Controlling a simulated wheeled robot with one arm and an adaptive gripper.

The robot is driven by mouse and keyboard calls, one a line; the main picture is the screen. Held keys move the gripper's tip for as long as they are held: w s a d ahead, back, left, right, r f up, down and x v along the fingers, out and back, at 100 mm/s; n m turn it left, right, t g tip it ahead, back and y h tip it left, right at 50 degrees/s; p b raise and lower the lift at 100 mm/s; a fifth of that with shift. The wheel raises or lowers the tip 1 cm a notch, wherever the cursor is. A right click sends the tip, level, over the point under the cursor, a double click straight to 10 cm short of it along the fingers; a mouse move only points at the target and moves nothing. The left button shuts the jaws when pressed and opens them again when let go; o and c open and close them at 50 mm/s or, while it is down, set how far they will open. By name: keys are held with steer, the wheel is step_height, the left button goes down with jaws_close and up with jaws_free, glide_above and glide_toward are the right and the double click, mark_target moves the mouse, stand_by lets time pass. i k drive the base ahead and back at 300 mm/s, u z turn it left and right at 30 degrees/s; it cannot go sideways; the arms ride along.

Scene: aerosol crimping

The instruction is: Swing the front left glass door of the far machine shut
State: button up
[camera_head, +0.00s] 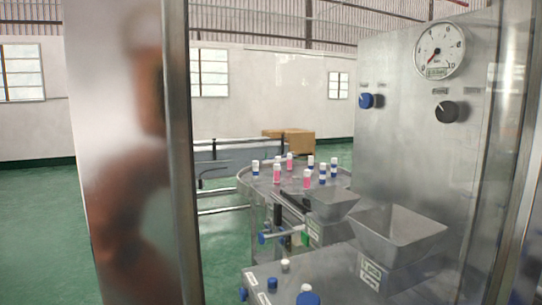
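The machine (400,170) fills the right side, with a steel wall bearing a round gauge (439,50), a blue knob (366,101) and a black knob (446,112). My gripper is not clearly in view.
Another glass pane (509,150) and metal frame are at far right. A cardboard box (290,141) is behind. Green floor (40,230) is open at left.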

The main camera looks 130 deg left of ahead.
mark_target(128, 62)
steer(key=k, duration=1.35)
steer(key=u, duration=2.7)
steer(key=k, duration=1.3)
steer(key=u, duration=0.45)
steer(key=i, duration=1.05)
steer(key=u, duration=0.7)
